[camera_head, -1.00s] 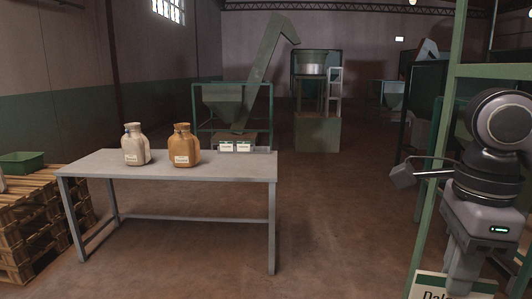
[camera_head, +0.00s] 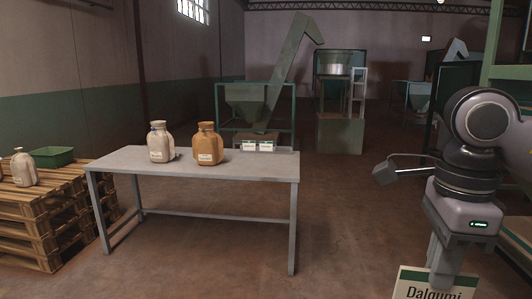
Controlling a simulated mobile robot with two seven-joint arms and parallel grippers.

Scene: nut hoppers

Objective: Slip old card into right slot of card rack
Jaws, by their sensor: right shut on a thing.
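My right gripper (camera_head: 440,266) is at the lower right of the head view, shut on a white card (camera_head: 413,290) with a green top edge and dark lettering that looks like "Dalgumi". The card's lower part is cut off by the frame edge. The card rack (camera_head: 272,153) is low and stands at the back right of the grey table (camera_head: 225,167). Two small white cards with green tops, a left one (camera_head: 249,146) and a right one (camera_head: 266,147), stand in it side by side. The gripper is well to the right of the table, apart from the rack. My left gripper is not in view.
Floor is clear between table and gripper.

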